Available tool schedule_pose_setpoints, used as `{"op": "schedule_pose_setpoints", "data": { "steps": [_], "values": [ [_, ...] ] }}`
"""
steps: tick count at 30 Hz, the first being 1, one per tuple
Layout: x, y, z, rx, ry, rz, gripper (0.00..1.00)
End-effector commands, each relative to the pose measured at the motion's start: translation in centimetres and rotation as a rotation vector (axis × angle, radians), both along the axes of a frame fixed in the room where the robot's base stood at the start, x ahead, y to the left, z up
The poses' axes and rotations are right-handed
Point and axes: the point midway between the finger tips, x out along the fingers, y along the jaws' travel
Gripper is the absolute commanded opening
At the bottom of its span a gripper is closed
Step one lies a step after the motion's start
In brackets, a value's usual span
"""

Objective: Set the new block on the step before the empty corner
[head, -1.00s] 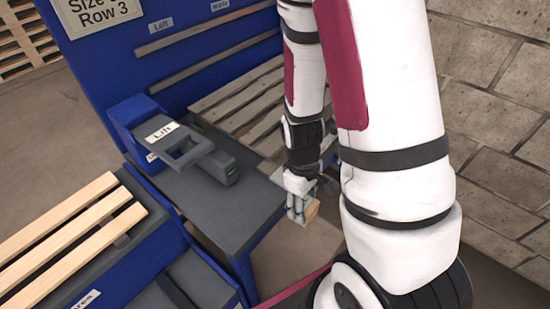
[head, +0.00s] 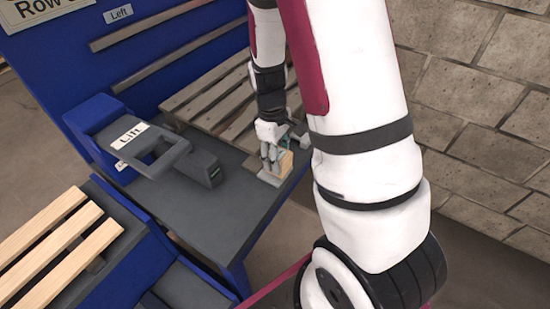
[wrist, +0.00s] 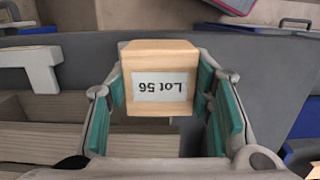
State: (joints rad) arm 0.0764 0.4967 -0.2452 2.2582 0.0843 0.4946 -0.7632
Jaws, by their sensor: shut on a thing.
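A pale wooden block (head: 285,164) is in my gripper (head: 273,158) in the head view, over or on the right end of the grey step (head: 212,208). In the wrist view the block (wrist: 160,60) has a white label reading "Lot 56", upside down. The teal finger pads of my gripper (wrist: 162,95) are on either side of it. The worn slatted pallet (head: 200,98) lies just behind the step. My arm hides its right part, so I cannot see an empty corner. I cannot tell whether the block touches the step.
A blue and grey device labelled "Lift" (head: 128,134) stands on the step, left of my gripper. A pale slatted pallet (head: 52,236) lies at lower left. A blue panel (head: 75,50) rises behind, and a block wall (head: 465,110) stands at right. The step's middle is clear.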

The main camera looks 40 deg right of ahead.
Motion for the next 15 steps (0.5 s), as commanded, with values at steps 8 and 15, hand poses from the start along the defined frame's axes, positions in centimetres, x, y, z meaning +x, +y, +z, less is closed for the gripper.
{"op": "schedule_pose_setpoints", "data": {
  "steps": [8,15],
  "values": [
    [2.5,-0.9,-0.4,0.0,0.001,-0.001,0.14],
    [2.4,-0.9,-3.1,0.001,0.003,-0.001,0.14]
  ]
}}
